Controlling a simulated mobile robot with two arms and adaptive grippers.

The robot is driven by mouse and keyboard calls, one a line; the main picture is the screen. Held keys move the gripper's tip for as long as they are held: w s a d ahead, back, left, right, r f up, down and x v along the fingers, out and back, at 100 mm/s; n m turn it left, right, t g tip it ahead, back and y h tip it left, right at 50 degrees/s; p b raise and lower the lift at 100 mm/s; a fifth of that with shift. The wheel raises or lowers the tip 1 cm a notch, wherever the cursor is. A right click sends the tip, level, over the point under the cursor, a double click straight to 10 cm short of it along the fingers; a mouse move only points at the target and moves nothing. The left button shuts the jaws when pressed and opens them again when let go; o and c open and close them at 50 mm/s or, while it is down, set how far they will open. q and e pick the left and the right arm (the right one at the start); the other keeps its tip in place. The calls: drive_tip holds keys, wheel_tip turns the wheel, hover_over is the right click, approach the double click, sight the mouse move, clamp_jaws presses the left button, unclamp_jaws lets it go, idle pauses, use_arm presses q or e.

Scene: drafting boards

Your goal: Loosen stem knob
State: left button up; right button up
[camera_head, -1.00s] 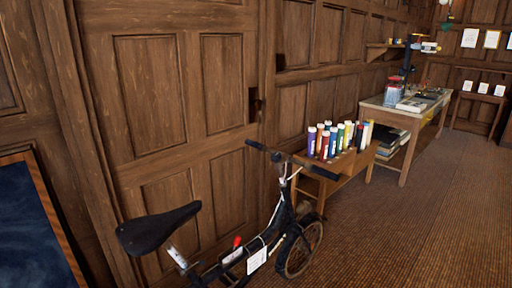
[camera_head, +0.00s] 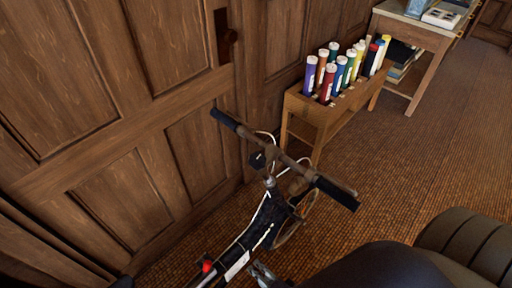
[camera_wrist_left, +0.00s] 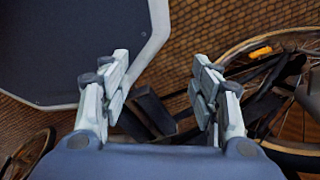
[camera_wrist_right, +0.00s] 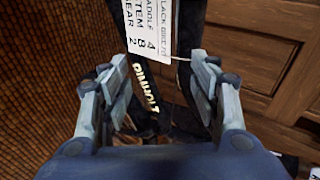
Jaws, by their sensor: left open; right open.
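A black folding bicycle (camera_head: 262,222) stands by the panelled wall, its handlebar (camera_head: 285,162) over the stem (camera_head: 268,183). A small red knob (camera_head: 207,266) shows low on the frame. Which part is the stem knob is unclear. My right gripper (camera_head: 262,273) is beside the frame, partly cut off below. In the right wrist view it (camera_wrist_right: 164,78) is open, with the lettered frame tube (camera_wrist_right: 146,88) and a white paper tag (camera_wrist_right: 148,25) ahead of its fingers. My left gripper (camera_wrist_left: 162,72) is open over dark bicycle parts, with a wheel (camera_wrist_left: 232,50) at right; the head view does not show it.
A wooden rack (camera_head: 322,110) of several coloured tubes stands past the handlebar. A wooden table (camera_head: 418,45) is farther back. The panelled wall (camera_head: 115,150) is close on the bicycle's left.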

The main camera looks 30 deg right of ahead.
wheel_tip(320, 180, up, 8)
drive_tip(key=w+m+t+p, duration=0.1)
drive_tip(key=w+m+t, duration=0.1)
drive_tip(key=w+m, duration=0.15)
drive_tip(key=m+t+h+p, duration=0.5)
drive_tip(key=m, duration=1.2)
approach(260, 167)
drive_tip(key=w, duration=0.3)
drive_tip(key=w+p, duration=0.1)
drive_tip(key=w, duration=0.1)
drive_tip(key=w+d+p, duration=0.1)
drive_tip(key=w, duration=0.2)
drive_tip(key=w+d+p, duration=0.1)
drive_tip(key=w, duration=0.1)
drive_tip(key=shift+w, duration=0.4)
use_arm(q)
wheel_tip(260, 167, up, 10)
drive_tip(key=s, duration=0.1)
drive_tip(key=shift+a, duration=0.45)
use_arm(e)
drive_tip(key=shift+w+d+f+n, duration=0.1)
drive_tip(key=shift+w+n, duration=0.15)
drive_tip(key=shift+w, duration=0.45)
use_arm(q)
drive_tip(key=shift+s, duration=0.1)
drive_tip(key=shift+r, duration=0.1)
use_arm(e)
drive_tip(key=c, duration=1.1)
